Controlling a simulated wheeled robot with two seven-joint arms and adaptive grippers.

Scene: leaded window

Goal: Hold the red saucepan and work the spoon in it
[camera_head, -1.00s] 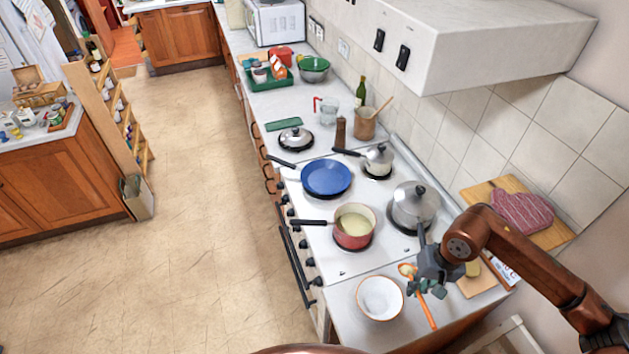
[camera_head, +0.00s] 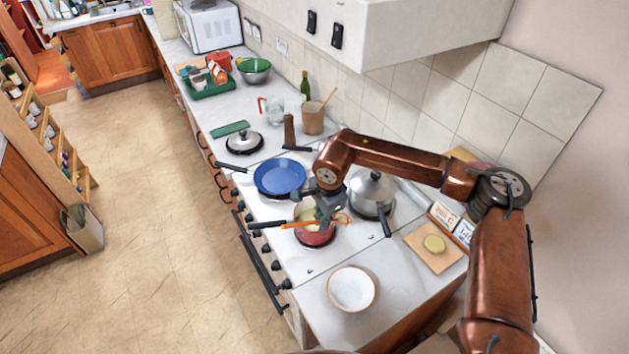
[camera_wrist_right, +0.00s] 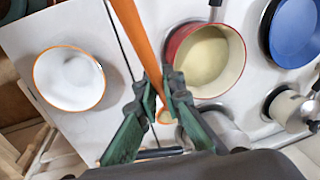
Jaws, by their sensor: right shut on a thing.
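The red saucepan (camera_head: 316,239) stands on the front of the stove with its black handle to the left and pale soup inside. It also shows in the right wrist view (camera_wrist_right: 180,42). My right gripper (camera_head: 325,214) is shut on the orange spoon (camera_head: 297,225), over the saucepan in the head view. The spoon lies across, its handle pointing left. In the wrist view the spoon (camera_wrist_right: 133,30) passes between the fingers (camera_wrist_right: 164,98), its bowl close to them; the spoon does not reach into the soup there. My left gripper is not in view.
A blue frying pan (camera_head: 280,177) sits behind the saucepan, and a steel lidded pot (camera_head: 372,190) stands to its right. A white bowl (camera_head: 351,289) is on the counter in front. A board (camera_head: 425,255) lies to the right. The extractor hood (camera_head: 400,35) hangs above.

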